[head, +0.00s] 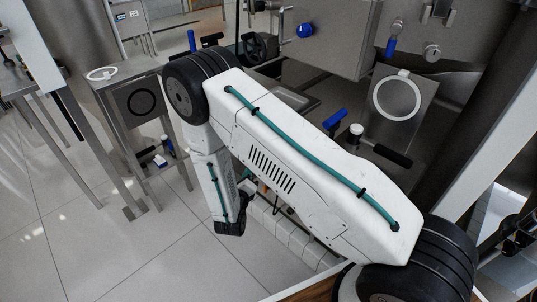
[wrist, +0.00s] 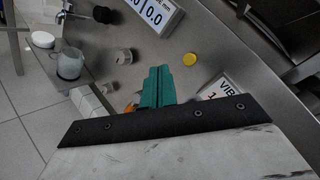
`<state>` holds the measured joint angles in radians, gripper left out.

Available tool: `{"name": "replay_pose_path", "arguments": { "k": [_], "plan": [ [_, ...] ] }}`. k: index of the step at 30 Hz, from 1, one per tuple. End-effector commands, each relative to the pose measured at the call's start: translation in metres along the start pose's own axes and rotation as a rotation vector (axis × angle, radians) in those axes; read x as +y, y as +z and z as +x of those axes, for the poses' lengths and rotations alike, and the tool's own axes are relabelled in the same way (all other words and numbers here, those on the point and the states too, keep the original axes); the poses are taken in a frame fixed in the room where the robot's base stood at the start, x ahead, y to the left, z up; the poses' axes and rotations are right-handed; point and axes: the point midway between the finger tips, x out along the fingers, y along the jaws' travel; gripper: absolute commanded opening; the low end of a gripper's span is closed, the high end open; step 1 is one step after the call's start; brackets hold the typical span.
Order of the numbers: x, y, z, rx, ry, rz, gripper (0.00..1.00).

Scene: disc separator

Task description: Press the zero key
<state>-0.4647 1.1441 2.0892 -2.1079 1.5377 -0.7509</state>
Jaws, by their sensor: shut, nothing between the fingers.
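My gripper (wrist: 158,72) shows in the wrist view as two teal fingers pressed together, with nothing between them. It is over a grey metal panel. A white display (wrist: 155,12) reading what looks like "0.0 mm" is above the fingertips, cut by the top edge. A round yellow button (wrist: 190,59) is just right of the fingertips, apart from them in the picture. A grey knob (wrist: 123,56) is to their left. I cannot make out a key marked zero. In the head view my arm covers the middle, and the fingers cannot be made out.
A white label (wrist: 222,88) starting "VIB" is partly hidden behind my gripper's dark mount. A clear cup (wrist: 69,64) and a black-handled fitting (wrist: 102,14) are at the left in the wrist view. Blue-handled valves (head: 305,30) and a steel box stand behind my arm. Tiled floor is open at left.

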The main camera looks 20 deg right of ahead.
Motion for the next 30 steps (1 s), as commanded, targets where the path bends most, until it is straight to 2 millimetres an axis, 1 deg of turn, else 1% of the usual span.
{"name": "replay_pose_path", "arguments": {
  "k": [2, 4, 13, 17, 20, 30],
  "plan": [
    [0.005, 0.007, 0.001, -0.032, 0.017, -0.030, 0.00],
    [0.005, 0.010, 0.001, -0.041, 0.020, -0.048, 0.00],
    [0.005, 0.009, 0.001, -0.041, 0.020, -0.050, 0.00],
    [0.003, 0.008, 0.005, -0.040, 0.019, -0.050, 0.00],
    [-0.002, 0.004, 0.013, -0.037, 0.017, -0.049, 0.00],
    [-0.023, -0.014, 0.052, -0.037, 0.017, -0.048, 0.00]
  ]
}}
